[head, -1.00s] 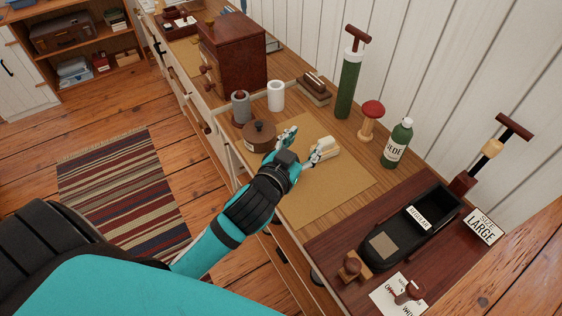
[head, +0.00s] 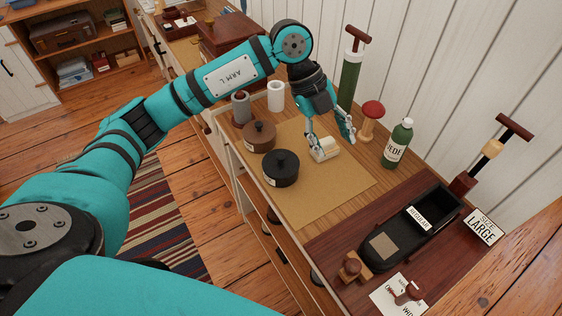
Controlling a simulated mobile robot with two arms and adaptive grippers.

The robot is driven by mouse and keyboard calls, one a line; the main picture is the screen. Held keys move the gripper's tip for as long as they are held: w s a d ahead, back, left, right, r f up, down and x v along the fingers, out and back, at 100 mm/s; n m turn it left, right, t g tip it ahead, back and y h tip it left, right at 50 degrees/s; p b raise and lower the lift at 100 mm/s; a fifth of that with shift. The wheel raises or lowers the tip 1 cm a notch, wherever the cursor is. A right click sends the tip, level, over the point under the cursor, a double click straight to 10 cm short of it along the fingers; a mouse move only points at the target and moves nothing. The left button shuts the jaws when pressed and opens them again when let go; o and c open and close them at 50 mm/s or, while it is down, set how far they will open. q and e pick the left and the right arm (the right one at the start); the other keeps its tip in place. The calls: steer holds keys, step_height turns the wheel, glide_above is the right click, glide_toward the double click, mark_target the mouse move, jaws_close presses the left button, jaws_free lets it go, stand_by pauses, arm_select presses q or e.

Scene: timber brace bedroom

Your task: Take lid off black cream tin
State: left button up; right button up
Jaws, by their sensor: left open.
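The black cream tin (head: 281,173) stands at the left edge of the tan mat (head: 315,199) on the dresser top. Its black lid (head: 281,160), with a small knob on top, sits on it. My left gripper (head: 331,141) is open and points down to the right of the tin, apart from it. Its fingers are over or near a pale cream brush-like block (head: 323,151); I cannot tell whether they touch it. My right gripper is not in view.
A brown tin (head: 258,136) stands just behind the black one, with grey and white cylinders beyond. A green bottle (head: 397,146) and a red-topped wooden stand (head: 370,121) are on the right. The mat's front part is clear.

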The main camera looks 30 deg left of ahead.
arm_select(q)
steer(key=w+a+r+n+y, duration=0.2)
steer(key=a+n+y, duration=0.3)
steer(key=a, duration=0.8)
steer(key=m+p, duration=0.1)
steer(key=p, duration=0.2)
glide_above(281, 155)
steer(key=shift+y, duration=0.3)
steer(key=f, duration=1.1)
steer(key=shift+s+f, duration=0.2)
steer(key=shift+f, duration=0.3)
steer(key=shift+w+f+p, duration=0.15)
steer(key=shift+f+p, duration=0.75)
steer(key=shift+f, duration=1.45)
jaws_close()
